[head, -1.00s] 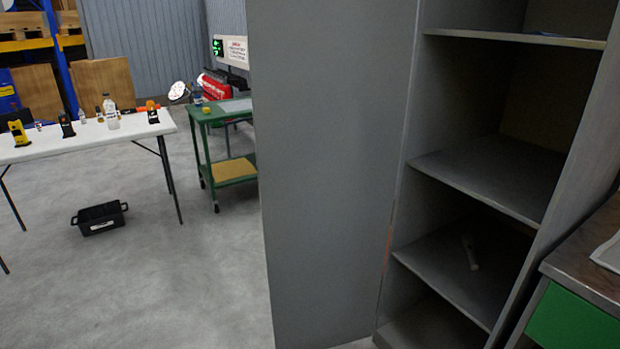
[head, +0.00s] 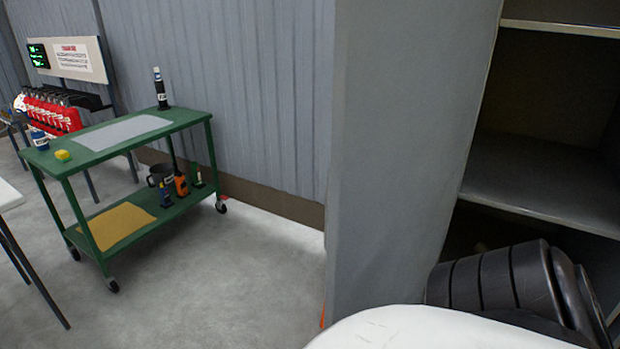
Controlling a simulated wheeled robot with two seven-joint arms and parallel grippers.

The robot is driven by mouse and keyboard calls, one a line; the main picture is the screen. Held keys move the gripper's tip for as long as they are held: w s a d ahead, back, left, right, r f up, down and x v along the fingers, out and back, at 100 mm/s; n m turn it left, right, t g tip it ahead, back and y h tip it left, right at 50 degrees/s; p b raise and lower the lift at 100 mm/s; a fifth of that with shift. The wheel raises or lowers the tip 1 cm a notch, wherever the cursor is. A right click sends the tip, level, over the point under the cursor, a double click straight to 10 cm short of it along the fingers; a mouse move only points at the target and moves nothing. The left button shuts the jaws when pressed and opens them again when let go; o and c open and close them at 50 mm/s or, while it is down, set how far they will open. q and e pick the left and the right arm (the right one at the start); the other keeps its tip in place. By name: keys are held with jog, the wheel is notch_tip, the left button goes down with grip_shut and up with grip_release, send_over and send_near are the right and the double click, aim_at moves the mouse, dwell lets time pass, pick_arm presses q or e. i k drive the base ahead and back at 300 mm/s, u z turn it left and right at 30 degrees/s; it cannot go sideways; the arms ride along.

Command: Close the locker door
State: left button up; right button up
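The locker (head: 550,175) stands at the right of the head view, its front open and its grey shelves showing. A tall grey panel (head: 405,130), which looks like the locker door, stands upright at the left of the opening and does not cover it. Its top and bottom are out of view or hidden. A white and black part of my arm fills the bottom right and hides the lower locker. Neither gripper is in view, so any contact with the door cannot be seen.
A green wheeled cart (head: 130,135) with bottles and a mug stands at the left. A white table edge (head: 8,195) shows at far left. Floor between cart and panel is clear.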

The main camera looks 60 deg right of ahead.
aim_at(408, 76)
jog(key=i, duration=1.7)
jog(key=z, duration=4)
jog(key=i, duration=0.5)
jog(key=z, duration=0.1)
